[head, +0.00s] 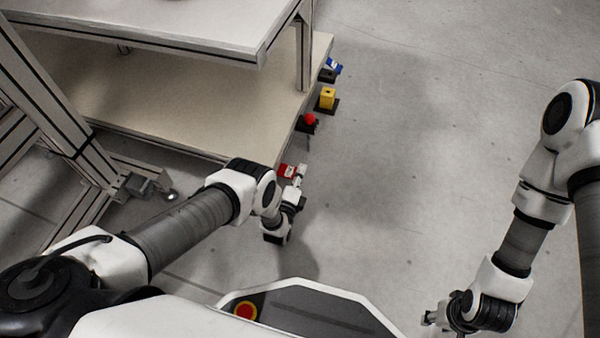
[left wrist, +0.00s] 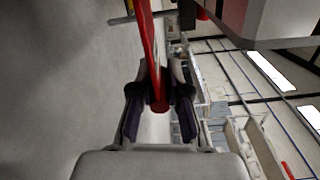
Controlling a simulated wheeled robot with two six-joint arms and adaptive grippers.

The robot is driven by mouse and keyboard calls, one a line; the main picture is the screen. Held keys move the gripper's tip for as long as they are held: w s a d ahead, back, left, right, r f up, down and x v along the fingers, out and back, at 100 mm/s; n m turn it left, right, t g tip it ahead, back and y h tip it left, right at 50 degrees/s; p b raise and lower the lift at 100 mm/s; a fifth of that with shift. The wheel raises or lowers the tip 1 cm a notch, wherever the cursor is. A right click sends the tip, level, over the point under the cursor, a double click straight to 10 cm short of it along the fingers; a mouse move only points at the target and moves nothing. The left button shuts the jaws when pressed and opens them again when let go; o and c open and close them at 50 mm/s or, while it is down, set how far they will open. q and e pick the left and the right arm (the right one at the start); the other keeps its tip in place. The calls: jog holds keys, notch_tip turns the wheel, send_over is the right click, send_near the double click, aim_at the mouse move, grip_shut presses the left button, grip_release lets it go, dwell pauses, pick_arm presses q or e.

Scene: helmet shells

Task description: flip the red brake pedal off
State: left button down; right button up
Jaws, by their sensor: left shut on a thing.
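The red brake pedal (head: 287,171) is low beside the front of the shelf unit, partly hidden by my left gripper (head: 299,174). In the left wrist view, a long red bar of the pedal (left wrist: 149,50) runs down between the two dark fingertips of my left gripper (left wrist: 160,98). The fingers are shut on it. My right gripper (head: 431,318) hangs at the bottom right of the head view, away from the pedal; its finger opening is too small to make out.
A red ball-topped control (head: 310,119), a yellow block (head: 327,98) and a blue pedal (head: 333,66) stand in a row along the edge of the shelf unit (head: 185,105). A red button (head: 245,311) is on my own base. The grey floor to the right is clear.

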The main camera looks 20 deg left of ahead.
pick_arm(q)
jog(key=c, duration=1.1)
grip_release()
jog(key=shift+r, duration=0.1)
jog(key=shift+c, duration=0.2)
jog(key=shift+s, duration=0.1)
jog(key=s, duration=1.1)
jog(key=shift+s+a, duration=0.15)
jog(key=shift+s, duration=0.25)
